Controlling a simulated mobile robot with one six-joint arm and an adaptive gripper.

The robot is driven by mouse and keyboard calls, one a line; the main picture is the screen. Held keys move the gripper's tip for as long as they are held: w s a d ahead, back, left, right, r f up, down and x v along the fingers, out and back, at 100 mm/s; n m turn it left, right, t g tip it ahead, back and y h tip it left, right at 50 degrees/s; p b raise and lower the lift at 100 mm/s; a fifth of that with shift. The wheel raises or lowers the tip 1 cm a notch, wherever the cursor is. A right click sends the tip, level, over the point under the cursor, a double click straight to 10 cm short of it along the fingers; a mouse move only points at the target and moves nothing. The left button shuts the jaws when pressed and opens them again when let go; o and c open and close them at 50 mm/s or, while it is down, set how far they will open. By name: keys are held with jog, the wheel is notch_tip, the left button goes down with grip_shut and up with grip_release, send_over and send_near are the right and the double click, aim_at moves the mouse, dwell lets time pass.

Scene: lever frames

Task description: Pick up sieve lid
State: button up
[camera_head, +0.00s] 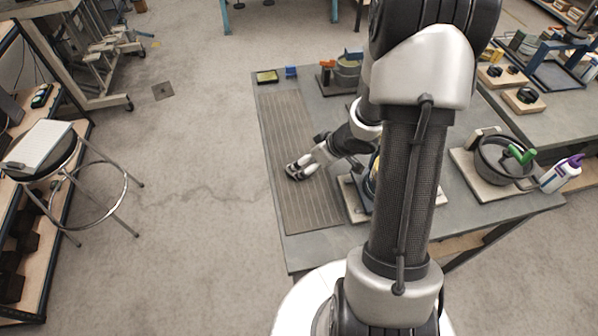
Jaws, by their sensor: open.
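My gripper (295,173) is open over the ribbed mat (292,140) on the left part of the grey workbench, and I see nothing between its fingers. I cannot single out a sieve lid for certain. A dark round vessel (492,165) with a green-handled thing in it stands on a board at the right of the bench, well away from my gripper. A grey round pot-like thing (347,73) stands at the back of the bench, partly behind my arm. A board (353,205) just right of my gripper bears something mostly hidden by my arm.
A white bottle with a purple cap (561,174) stands at the bench's right edge. A small black-and-yellow box (267,77) and a blue item (291,71) lie at the back left. Most of the ribbed mat is bare. A stool (48,150) stands on the floor at left.

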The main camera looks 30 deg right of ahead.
jog(key=b+x, duration=0.1)
jog(key=x, duration=0.2)
jog(key=b+x, duration=0.2)
jog(key=x, duration=0.1)
jog(key=b+x, duration=0.1)
jog(key=x, duration=0.1)
jog(key=shift+d+f, duration=0.2)
jog(key=shift+d, duration=0.1)
jog(key=shift+r, duration=0.15)
jog(key=shift+s, duration=0.1)
jog(key=shift+c, duration=0.5)
jog(key=c, duration=1.1)
jog(key=shift+c, duration=0.2)
